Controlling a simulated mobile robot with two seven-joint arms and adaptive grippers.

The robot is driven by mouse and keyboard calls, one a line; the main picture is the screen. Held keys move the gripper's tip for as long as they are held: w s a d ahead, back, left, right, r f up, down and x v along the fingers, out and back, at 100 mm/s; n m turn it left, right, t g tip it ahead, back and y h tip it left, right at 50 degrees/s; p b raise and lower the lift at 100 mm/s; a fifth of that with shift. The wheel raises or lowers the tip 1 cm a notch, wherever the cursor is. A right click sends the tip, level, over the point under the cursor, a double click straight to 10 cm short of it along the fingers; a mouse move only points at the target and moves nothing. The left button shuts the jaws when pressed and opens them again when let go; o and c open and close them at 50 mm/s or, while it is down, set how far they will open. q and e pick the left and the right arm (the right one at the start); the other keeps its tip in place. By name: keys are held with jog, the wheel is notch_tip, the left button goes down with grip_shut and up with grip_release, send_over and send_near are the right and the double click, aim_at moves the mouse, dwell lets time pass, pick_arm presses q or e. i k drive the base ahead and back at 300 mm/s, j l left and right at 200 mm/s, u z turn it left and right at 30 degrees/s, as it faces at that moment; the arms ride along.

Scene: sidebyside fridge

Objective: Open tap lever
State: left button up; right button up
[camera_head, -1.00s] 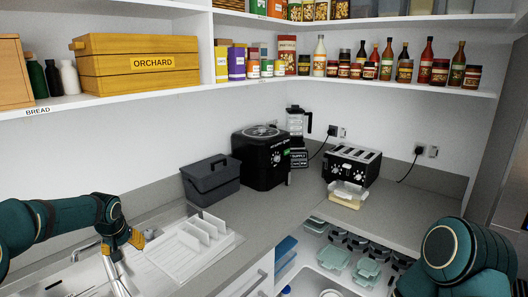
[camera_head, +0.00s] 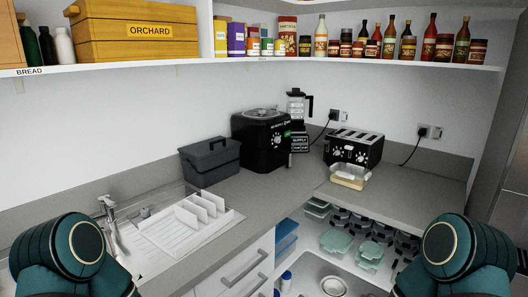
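The chrome tap (camera_head: 108,206) stands at the sink in the lower left, beside the white dish rack. Its upper part shows clear of my arm. I cannot tell its lever apart from the spout, nor how the lever is set. A rounded teal part of my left arm is in the lower left corner, in front of part of the sink area. My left gripper is out of view. A similar part of my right arm is in the lower right, and my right gripper is out of view too.
A white dish rack (camera_head: 190,226) lies right of the tap. A grey bin (camera_head: 212,163), a black cooker (camera_head: 262,140), a blender (camera_head: 297,112) and a toaster (camera_head: 352,148) stand along the wall.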

aim_at(106, 199)
jog(key=u, duration=1.25)
